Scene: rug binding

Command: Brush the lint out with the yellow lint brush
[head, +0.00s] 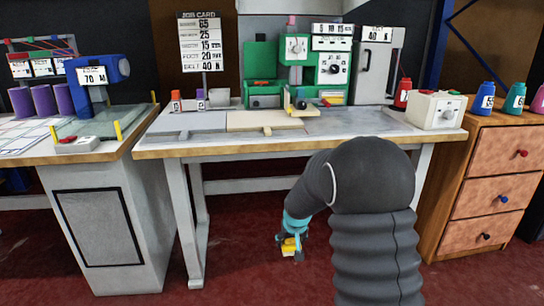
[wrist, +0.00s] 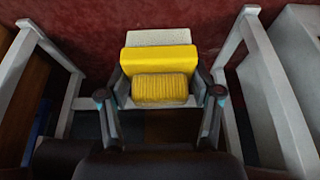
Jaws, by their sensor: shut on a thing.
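The yellow lint brush (wrist: 159,60) is between the fingers of my gripper (wrist: 160,95) in the wrist view. It has a ribbed yellow handle nearest the camera, a smooth yellow block behind it and a pale pad at the far side. In the head view my gripper (head: 291,238) hangs low in front of the table, shut on the brush (head: 290,247), over the red floor and below the tabletop. A green machine (head: 262,62) stands on the table with a grey panel and dials. I cannot make out any lint.
The worktable (head: 200,150) carries a job card (head: 200,42), a grey cabinet (head: 374,68), a white box with knobs (head: 436,109) and a red bottle (head: 403,93). A left bench (head: 140,140) and a wooden drawer unit (head: 490,172) flank it. White table legs (wrist: 260,60) stand close by.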

